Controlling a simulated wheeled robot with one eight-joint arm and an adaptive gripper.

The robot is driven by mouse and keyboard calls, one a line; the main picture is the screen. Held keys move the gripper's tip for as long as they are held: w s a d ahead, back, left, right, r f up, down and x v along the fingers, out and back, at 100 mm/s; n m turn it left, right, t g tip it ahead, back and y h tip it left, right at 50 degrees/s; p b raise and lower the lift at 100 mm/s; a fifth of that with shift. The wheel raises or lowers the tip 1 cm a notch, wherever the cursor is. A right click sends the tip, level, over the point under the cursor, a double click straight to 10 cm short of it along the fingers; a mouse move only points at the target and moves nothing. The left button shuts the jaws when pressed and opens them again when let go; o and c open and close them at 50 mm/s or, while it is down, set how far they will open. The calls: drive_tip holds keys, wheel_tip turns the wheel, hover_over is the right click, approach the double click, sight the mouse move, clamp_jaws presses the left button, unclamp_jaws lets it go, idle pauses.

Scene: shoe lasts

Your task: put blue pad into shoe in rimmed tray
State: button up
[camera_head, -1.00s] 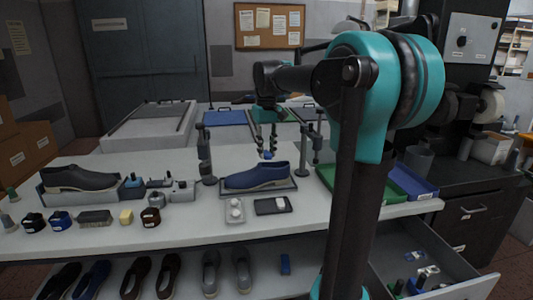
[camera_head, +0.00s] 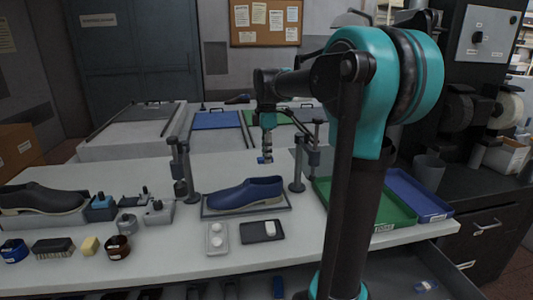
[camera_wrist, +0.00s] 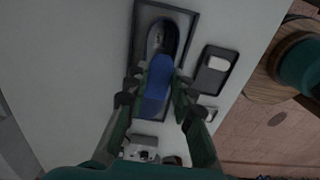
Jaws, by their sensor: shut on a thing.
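A blue shoe (camera_head: 247,194) sits in a shallow dark rimmed tray (camera_head: 219,213) on the bench. In the wrist view, the shoe's dark opening (camera_wrist: 162,37) shows inside the tray's rim (camera_wrist: 136,45). My gripper (camera_head: 267,153) is above the shoe, pointing down. It is shut on the blue pad (camera_head: 265,160). In the wrist view, the blue pad (camera_wrist: 159,76) lies between the fingers, just below the shoe opening in the picture, and covers part of the shoe's front. The pad is apart from the shoe in the head view.
Dark posts (camera_head: 297,172) stand on both sides of the tray. A dark flat dish (camera_head: 262,231) and a white tray (camera_head: 216,238) lie in front. A green bin (camera_head: 362,206) and a blue bin (camera_head: 416,194) are at right. A dark shoe (camera_head: 40,199) stands at left.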

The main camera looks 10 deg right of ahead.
drive_tip(key=shift+f, duration=3.15)
drive_tip(key=o, duration=0.8)
drive_tip(key=shift+r, duration=4.05)
drive_tip(key=shift+s, duration=0.1)
